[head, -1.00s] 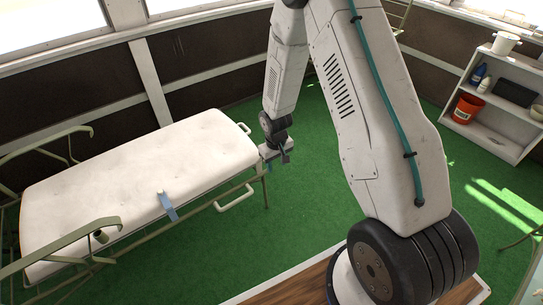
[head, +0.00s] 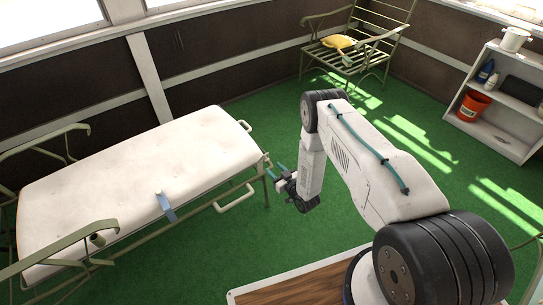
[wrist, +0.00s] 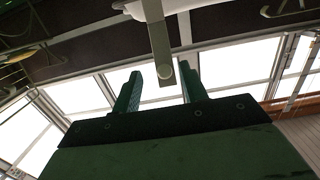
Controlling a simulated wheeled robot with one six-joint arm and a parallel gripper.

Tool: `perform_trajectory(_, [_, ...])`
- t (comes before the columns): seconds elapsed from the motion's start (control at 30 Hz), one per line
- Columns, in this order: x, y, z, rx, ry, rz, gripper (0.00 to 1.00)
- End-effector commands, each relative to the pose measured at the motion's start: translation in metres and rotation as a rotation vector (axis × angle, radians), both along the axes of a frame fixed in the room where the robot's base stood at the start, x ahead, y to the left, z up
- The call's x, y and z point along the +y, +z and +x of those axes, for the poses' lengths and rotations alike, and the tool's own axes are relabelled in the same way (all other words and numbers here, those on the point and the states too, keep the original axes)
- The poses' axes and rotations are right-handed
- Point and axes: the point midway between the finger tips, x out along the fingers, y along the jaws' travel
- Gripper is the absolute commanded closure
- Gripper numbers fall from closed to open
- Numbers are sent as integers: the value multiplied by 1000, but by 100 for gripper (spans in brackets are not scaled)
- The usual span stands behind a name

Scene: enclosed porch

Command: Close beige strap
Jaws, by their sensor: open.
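A pale beige-grey strip (wrist: 158,40) with a round stud near its rounded end shows in the wrist view, between and beyond my open fingers; I cannot tell for sure that it is the beige strap. In the head view no beige strap is clear. A blue strap (head: 166,208) hangs over the front edge of the white mattress (head: 120,165). My gripper (head: 277,170) is open, just off the cot's right end, and its fingers also show in the wrist view (wrist: 160,82). Nothing shows held in it.
A metal chair (head: 350,45) with a yellow item stands at the back. A white shelf (head: 497,133) is at right. Green floor between is clear.

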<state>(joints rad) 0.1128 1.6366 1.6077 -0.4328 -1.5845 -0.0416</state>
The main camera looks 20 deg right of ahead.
Motion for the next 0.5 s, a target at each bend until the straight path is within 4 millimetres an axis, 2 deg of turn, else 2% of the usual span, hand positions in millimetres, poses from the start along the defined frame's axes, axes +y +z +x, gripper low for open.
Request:
perform_trajectory(0.1, [3,14,1,-66,3,21,57])
perform_trajectory(0.23, [6,18,11,-81,2,24,57])
perform_trajectory(0.5, [19,18,52,-79,2,24,57])
